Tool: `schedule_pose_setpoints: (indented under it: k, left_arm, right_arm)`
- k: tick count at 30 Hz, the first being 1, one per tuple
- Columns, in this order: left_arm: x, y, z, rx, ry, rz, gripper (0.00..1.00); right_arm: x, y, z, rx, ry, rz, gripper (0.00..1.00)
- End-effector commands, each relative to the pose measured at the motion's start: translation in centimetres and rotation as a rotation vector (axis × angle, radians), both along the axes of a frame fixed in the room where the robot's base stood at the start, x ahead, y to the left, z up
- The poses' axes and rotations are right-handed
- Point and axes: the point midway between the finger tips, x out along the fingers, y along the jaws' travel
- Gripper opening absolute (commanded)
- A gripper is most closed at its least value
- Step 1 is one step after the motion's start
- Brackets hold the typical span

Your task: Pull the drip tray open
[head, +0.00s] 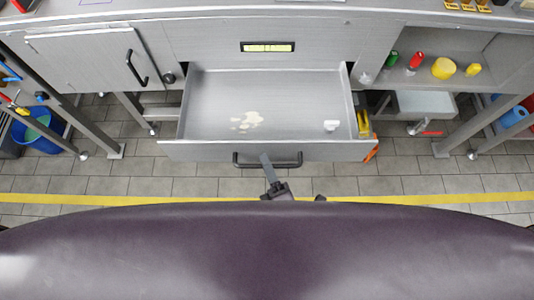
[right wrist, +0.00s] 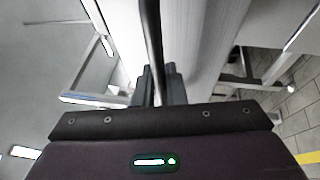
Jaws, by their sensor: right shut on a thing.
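The drip tray (head: 290,95) is a wide, shallow grey metal drawer in the middle of the head view. It stands pulled out from the counter front, with its inside exposed. A pale spill (head: 246,121) and a small white object (head: 331,126) are in it. Its black bar handle (head: 243,164) is on the front face. My right gripper (head: 267,163) is shut on this handle. In the right wrist view the dark handle bar (right wrist: 151,35) runs down between my right gripper's fingers (right wrist: 156,85). My left gripper is not in view.
A closed cabinet door (head: 90,60) is to the left. An open shelf on the right holds a yellow round object (head: 443,68) and small bottles. A blue bucket (head: 38,130) stands far left. A yellow floor line (head: 90,199) crosses the tiles in front.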

Motion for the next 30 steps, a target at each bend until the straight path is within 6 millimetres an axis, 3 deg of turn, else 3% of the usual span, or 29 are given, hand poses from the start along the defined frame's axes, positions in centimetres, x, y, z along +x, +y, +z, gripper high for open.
schedule_pose_setpoints:
  k: [9,10,12,20,23,30]
  left_arm:
    - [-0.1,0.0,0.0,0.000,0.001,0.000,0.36]
    - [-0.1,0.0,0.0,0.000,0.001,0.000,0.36]
    - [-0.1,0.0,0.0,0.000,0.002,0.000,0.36]
    - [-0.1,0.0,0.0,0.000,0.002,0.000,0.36]
    - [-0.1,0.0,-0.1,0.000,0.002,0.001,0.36]
    - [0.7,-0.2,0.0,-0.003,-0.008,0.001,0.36]
  right_arm:
    - [-0.1,0.0,-0.1,-0.001,0.001,-0.001,0.00]
    - [-0.1,0.0,-0.1,-0.001,0.001,-0.001,0.12]
    - [0.0,0.0,-0.1,-0.001,0.001,-0.001,0.19]
    - [-0.1,0.0,-0.1,-0.001,0.001,0.000,0.19]
    - [-0.7,-0.3,-0.3,-0.002,0.002,0.000,0.19]
    - [-4.4,-1.8,-1.1,-0.003,0.004,0.001,0.19]
